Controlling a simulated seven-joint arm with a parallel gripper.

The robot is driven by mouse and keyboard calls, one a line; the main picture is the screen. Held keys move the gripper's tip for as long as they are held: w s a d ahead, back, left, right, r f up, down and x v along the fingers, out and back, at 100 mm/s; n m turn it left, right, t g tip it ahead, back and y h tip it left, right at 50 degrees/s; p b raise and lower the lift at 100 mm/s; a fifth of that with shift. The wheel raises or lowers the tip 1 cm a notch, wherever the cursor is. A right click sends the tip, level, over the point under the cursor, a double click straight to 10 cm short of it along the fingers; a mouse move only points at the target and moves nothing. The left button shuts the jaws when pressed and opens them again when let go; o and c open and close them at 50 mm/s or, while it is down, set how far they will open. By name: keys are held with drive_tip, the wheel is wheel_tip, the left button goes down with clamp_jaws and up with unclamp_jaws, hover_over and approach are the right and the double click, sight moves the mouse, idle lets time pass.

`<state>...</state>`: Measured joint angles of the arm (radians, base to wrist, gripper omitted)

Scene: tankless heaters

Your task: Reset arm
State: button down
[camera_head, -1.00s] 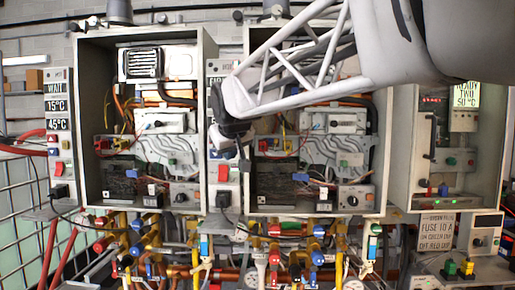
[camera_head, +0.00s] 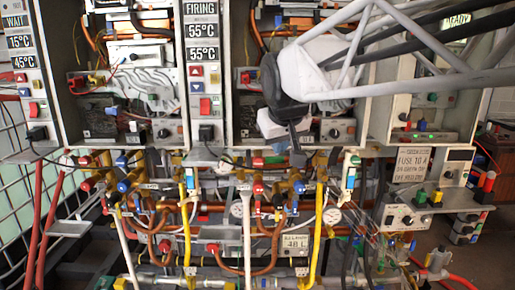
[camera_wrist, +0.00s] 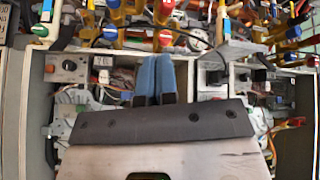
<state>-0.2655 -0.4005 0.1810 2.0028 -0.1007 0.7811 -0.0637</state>
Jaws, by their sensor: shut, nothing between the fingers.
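My gripper (camera_head: 292,138) is in front of the lower part of the middle heater (camera_head: 232,60) in the head view. The white lattice arm reaches in from the upper right. In the wrist view my gripper (camera_wrist: 154,62) has its two blue fingers side by side, shut and with nothing between them. The fingers point toward the heater's lower edge and the valves below it. The arm and wrist hide much of the middle heater's inside in the head view.
An open left heater (camera_head: 68,105) stands beside it, with a display panel (camera_head: 202,40) between them. Valves and pipes (camera_head: 185,225) crowd the space below. A sign (camera_head: 412,163) and switch boxes (camera_head: 398,215) are at right. A wire fence (camera_head: 15,190) is at left.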

drive_tip(key=s+d+f+m+g, duration=0.1)
drive_tip(key=s+d+f, duration=0.3)
drive_tip(key=s+f, duration=0.2)
drive_tip(key=s+d+f+m+g, duration=0.1)
drive_tip(key=s+d+f, duration=0.4)
drive_tip(key=s, duration=0.5)
drive_tip(key=s+d+f+m+g+h, duration=0.1)
drive_tip(key=s+d+f+m+g, duration=0.1)
drive_tip(key=s+d+f, duration=0.3)
drive_tip(key=s+f, duration=0.3)
drive_tip(key=f, duration=0.1)
drive_tip(key=shift+s+f+m, duration=0.25)
drive_tip(key=shift+s+m, duration=0.05)
drive_tip(key=shift+s, duration=0.1)
